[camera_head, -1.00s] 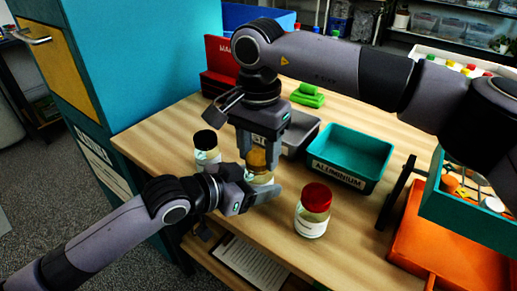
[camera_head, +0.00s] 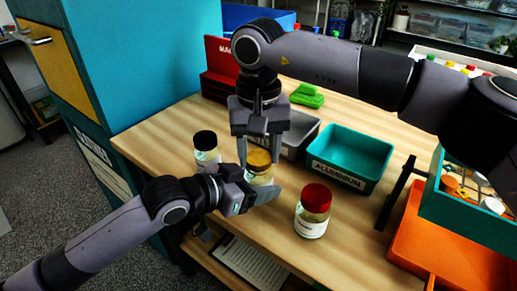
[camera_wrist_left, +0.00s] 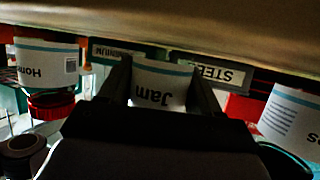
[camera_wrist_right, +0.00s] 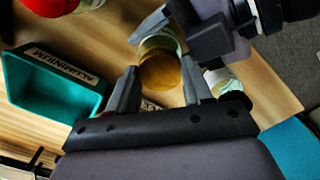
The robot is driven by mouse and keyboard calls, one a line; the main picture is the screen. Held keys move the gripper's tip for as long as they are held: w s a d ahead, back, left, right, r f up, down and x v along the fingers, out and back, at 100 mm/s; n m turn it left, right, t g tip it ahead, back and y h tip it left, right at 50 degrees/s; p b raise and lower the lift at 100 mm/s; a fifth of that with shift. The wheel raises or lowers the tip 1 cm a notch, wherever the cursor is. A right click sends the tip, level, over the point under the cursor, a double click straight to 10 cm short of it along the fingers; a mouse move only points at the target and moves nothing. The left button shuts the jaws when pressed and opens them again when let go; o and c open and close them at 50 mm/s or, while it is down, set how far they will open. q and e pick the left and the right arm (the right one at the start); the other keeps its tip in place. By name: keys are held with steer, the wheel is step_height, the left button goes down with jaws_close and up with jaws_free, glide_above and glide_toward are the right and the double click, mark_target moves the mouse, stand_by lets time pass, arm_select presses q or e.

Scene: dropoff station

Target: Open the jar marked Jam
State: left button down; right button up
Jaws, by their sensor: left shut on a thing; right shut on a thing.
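The Jam jar (camera_head: 259,176), a clear jar with a gold lid (camera_head: 258,158), stands upright near the table's front. Its label (camera_wrist_left: 160,83) reads "Jam", upside down in the left wrist view. My left gripper (camera_head: 258,181) is shut around the jar's body from the front left. My right gripper (camera_head: 259,160) points down from above and is shut on the gold lid, which also shows between its fingers in the right wrist view (camera_wrist_right: 160,72). The lid sits on the jar; I cannot tell whether it is loosened.
A black-lidded jar (camera_head: 206,150) stands left of the Jam jar, and a red-lidded jar (camera_head: 313,212) stands to the right. Behind are a teal ALUMINIUM bin (camera_head: 341,178) and a grey bin (camera_head: 300,135). An orange tray (camera_head: 440,245) is at the right. Bare table (camera_head: 275,220) lies in front.

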mark_target(259, 157)
steer(key=shift+r, duration=0.2)
steer(key=shift+r, duration=0.9)
steer(key=shift+r, duration=0.1)
steer(key=shift+r, duration=1.9)
arm_select(q)
steer(key=shift+c, duration=0.7)
jaws_free()
steer(key=shift+a, duration=0.1)
steer(key=v, duration=1.2)
